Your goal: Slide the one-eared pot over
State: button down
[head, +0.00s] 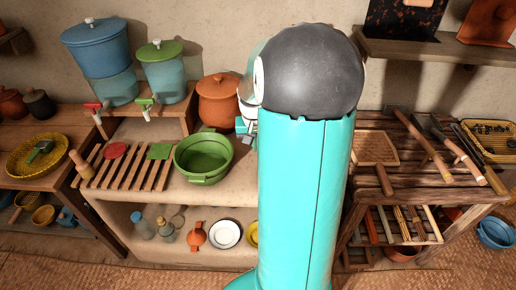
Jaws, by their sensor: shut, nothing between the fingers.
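A rust-orange lidded pot (218,101) stands upright at the back of the mud counter, against the wall. Its right side is hidden behind my arm, so I cannot tell how many ears it has. My gripper (244,124) shows only in part at the left edge of my arm, just right of the pot. It is shut with nothing seen in it; whether it touches the pot cannot be told. The counter (132,128) right of the pot is hidden by my arm.
A green basin (203,156) stands in front of the pot. A wooden stand with a blue dispenser (98,48) and a green-lidded dispenser (162,68) is to the left. A slatted rack (128,170) lies front left. A wooden table with tools (430,140) is at right.

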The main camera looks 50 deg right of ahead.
jog(key=s+d+f+m+y, duration=0.1)
jog(key=s+d+f+m, duration=0.15)
jog(key=d+f, duration=0.55)
jog(key=f, duration=0.6)
jog(key=s+f, duration=0.1)
jog(key=f, duration=0.2)
jog(key=shift+a, duration=0.3)
jog(key=d, duration=0.1)
jog(key=w+d, duration=0.1)
jog(key=w, duration=0.1)
jog(key=shift+d+f, duration=0.25)
jog(key=shift+d, duration=0.15)
jog(key=shift+w+d, duration=0.15)
jog(key=shift+d, duration=0.2)
jog(key=w+d, duration=0.2)
jog(key=d, duration=0.1)
jog(key=w+d, duration=0.2)
jog(key=d, duration=0.2)
jog(key=w+d, duration=0.3)
jog(key=shift+d+r, duration=0.1)
jog(key=shift+d, duration=0.2)
jog(key=shift+a, duration=0.1)
